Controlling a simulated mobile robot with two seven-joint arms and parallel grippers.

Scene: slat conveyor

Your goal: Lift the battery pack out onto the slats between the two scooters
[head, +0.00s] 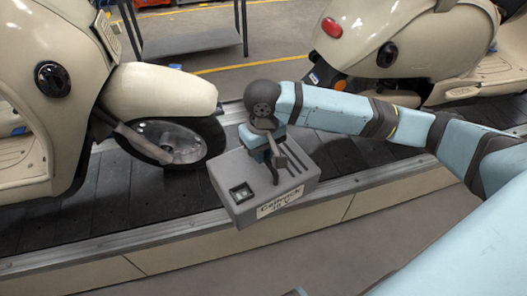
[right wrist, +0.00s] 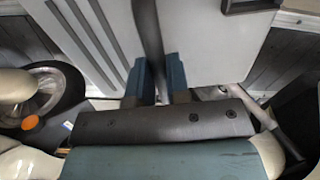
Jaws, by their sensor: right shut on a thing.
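The battery pack (head: 240,184) is a grey box with a labelled front face and a dark handle on top. My right gripper (head: 273,150) is shut on its handle and holds it over the near edge of the slat conveyor, between the two scooters. In the right wrist view the two blue fingers (right wrist: 158,80) close around the dark handle, with the pack (right wrist: 205,45) filling the upper part. The left scooter (head: 50,100) and the right scooter (head: 400,50) are cream. The underside of the pack is hidden, so I cannot tell whether it touches anything. My left gripper is not in view.
The dark slats (head: 130,205) lie between the scooters, with bare slats left of the pack and some to its right. A metal rail (head: 120,240) runs along the conveyor's near edge. The left scooter's wheel (head: 180,142) is close to the pack.

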